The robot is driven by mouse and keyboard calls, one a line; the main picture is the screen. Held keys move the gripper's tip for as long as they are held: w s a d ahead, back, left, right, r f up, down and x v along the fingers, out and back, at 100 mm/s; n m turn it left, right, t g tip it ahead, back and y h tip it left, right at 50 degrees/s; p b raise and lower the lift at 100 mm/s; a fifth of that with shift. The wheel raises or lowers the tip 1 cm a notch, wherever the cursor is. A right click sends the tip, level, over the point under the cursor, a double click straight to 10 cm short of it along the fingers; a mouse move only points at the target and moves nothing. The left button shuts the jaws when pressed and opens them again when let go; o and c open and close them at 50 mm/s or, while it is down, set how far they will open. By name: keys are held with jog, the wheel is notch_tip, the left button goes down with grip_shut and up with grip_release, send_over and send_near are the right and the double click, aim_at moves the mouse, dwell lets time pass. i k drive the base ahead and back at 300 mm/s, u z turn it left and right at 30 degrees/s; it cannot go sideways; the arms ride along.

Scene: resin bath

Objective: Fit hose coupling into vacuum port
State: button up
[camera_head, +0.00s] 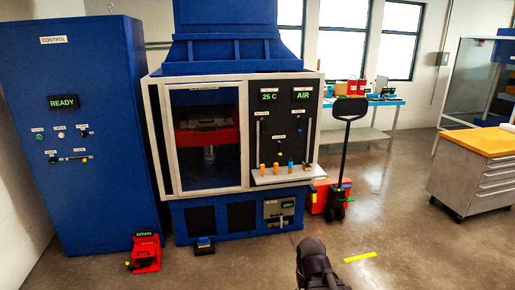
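The blue machine with a white frame (154,110) stands in the middle. Its dark control panel (285,125) carries small fittings with labels too small to read, and I cannot tell which one is the vacuum port. A light shelf (285,177) under the panel holds small upright orange pieces (262,169) and a blue piece (291,166). I cannot tell whether one of them is the hose coupling. A dark part of my own arm shows at the bottom edge, apart from the machine. No gripper fingers can be made out.
A blue control cabinet (95,110) stands left. Red (146,252) and blue (204,245) floor units sit before the machine. A pallet jack (347,150) stands right of it. An orange-topped drawer cart (478,165) is far right. The floor between is clear, with a yellow strip (360,257).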

aim_at(281, 123)
jog(key=z, duration=0.1)
jog(key=i, duration=1.25)
jog(key=z, duration=0.1)
